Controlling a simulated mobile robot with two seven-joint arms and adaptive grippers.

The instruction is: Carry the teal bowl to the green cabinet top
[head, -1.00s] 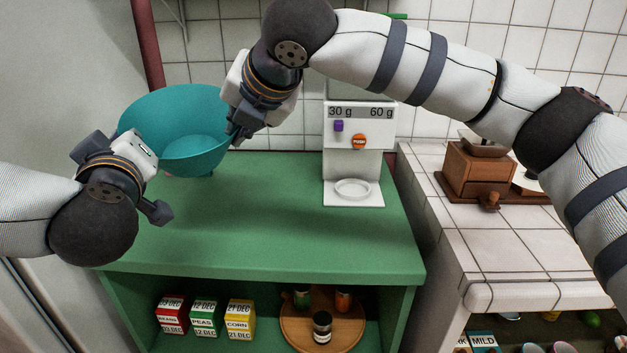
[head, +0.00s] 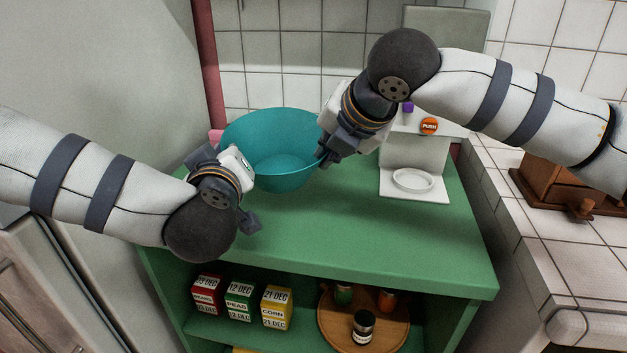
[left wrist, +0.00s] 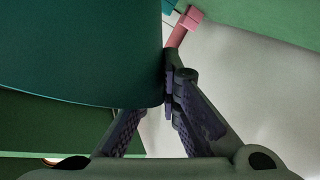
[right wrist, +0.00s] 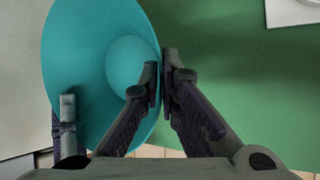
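The teal bowl (head: 285,165) is upright at the back left of the green cabinet top (head: 370,235). I cannot tell whether its base touches the top. My right gripper (head: 325,155) is shut on its right rim; in the right wrist view one finger is inside the bowl (right wrist: 95,75) and one outside (right wrist: 160,75). My left gripper (left wrist: 163,95) is at the bowl's left side, shut on its wall (left wrist: 80,50); one finger is partly hidden behind the bowl. In the head view the left fingertips are hidden.
A white scale machine (head: 412,165) stands right of the bowl. A pink object (head: 215,135) shows behind the bowl's left side. The front of the cabinet top is clear. Boxes (head: 240,300) and a round wooden tray (head: 335,335) sit on the shelf below. A tiled counter (head: 530,235) is at right.

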